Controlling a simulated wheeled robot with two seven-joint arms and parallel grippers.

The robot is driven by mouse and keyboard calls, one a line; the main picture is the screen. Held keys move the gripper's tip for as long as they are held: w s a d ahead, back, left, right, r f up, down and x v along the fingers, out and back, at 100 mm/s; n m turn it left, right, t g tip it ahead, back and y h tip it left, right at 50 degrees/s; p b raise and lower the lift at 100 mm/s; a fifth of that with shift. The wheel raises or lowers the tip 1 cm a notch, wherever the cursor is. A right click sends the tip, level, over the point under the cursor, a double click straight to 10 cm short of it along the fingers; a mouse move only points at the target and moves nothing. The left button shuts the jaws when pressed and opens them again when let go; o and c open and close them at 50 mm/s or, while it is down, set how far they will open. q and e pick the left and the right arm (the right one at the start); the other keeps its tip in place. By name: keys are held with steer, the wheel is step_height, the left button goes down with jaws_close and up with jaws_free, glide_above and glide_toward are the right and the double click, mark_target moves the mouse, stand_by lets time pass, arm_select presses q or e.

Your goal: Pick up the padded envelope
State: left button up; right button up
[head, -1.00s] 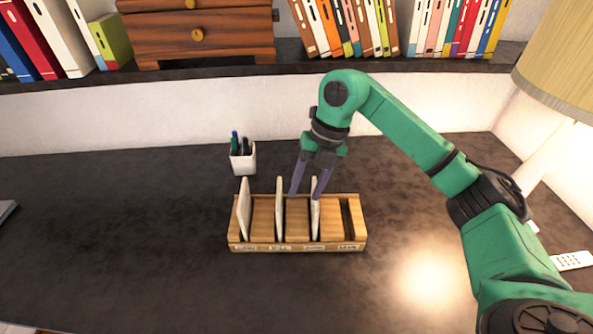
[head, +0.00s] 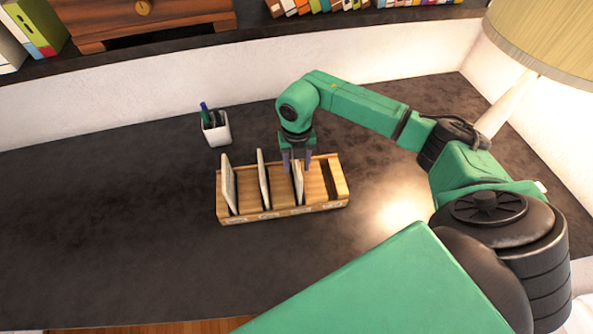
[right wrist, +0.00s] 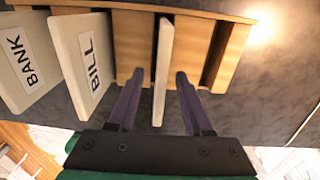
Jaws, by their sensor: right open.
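A wooden slotted holder (head: 325,190) stands on the dark desk with three pale, flat, upright envelopes in its slots. In the right wrist view, the left one (right wrist: 25,62) reads BANK and the middle one (right wrist: 84,58) reads BILL. The third envelope (right wrist: 162,75) shows edge-on, so its face is hidden. I cannot tell by label which is the padded envelope. My right gripper (head: 297,165) is open, pointing down, with one finger on each side of the third envelope and visible gaps on both sides. My left gripper is not in view.
A white pen cup (head: 217,130) stands behind the holder on the left. The rightmost slot (head: 331,182) is empty. A lamp (head: 545,45) stands at the right, and a shelf with books and a drawer unit (head: 140,20) runs along the back. The desk's left side is clear.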

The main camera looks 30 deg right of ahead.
steer(key=shift+s+f, duration=0.15)
steer(key=shift+f, duration=0.2)
jaws_close()
stand_by(1.2)
